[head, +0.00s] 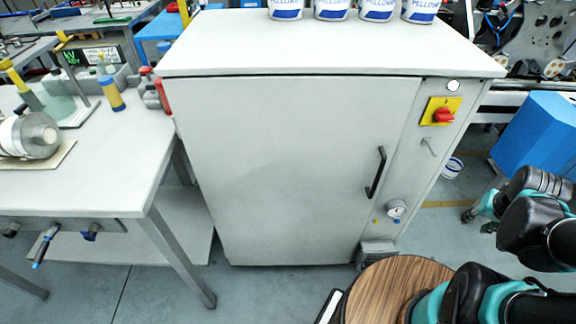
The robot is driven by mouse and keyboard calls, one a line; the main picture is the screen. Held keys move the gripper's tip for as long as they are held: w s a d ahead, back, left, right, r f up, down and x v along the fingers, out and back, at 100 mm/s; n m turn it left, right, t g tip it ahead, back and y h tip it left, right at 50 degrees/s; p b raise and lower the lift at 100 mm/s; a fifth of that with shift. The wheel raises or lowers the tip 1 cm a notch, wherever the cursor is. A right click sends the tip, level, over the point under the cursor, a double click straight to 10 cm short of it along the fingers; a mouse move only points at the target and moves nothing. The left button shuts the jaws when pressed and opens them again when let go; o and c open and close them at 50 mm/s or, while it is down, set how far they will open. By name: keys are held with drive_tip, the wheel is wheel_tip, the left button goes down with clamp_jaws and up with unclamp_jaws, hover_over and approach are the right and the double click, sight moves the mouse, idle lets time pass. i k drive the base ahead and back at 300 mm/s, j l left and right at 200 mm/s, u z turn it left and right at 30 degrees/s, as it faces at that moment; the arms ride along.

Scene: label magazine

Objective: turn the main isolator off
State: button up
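The main isolator is a red rotary knob (444,115) on a yellow plate (430,108), at the upper right of the grey cabinet's front. The knob's grip looks roughly level across the plate, but its exact setting is too small to read. My arm comes in from the right edge. Its far end, apparently my gripper (478,215), is right of the cabinet, lower than the isolator and apart from it. The fingers are small and dark, and I cannot tell whether they are open. Nothing covers the isolator.
The cabinet (290,150) has a black door handle (376,172), a white lamp (453,86) above the isolator and a small gauge (396,209) low down. Labelled tubs (332,9) stand on top. A blue box (540,140) is at right. A workbench (100,180) stands at left.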

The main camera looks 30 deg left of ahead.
sight(444, 114)
drive_tip(key=l+u, duration=0.2)
drive_tip(key=u, duration=0.2)
drive_tip(key=i+l+u, duration=0.1)
drive_tip(key=u, duration=0.35)
drive_tip(key=l+u, duration=0.5)
drive_tip(key=u, duration=0.35)
drive_tip(key=k+l+u, duration=0.1)
drive_tip(key=l, duration=0.3)
drive_tip(key=k+l+u, duration=0.15)
drive_tip(key=l, duration=0.25)
drive_tip(key=l+u, duration=0.1)
drive_tip(key=l, duration=0.25)
drive_tip(key=k+l+u, duration=0.15)
drive_tip(key=l, duration=0.2)
drive_tip(key=l+u, duration=0.2)
drive_tip(key=l, duration=0.4)
drive_tip(key=k+l+u, duration=0.2)
drive_tip(key=l, duration=0.4)
drive_tip(key=i, duration=0.05)
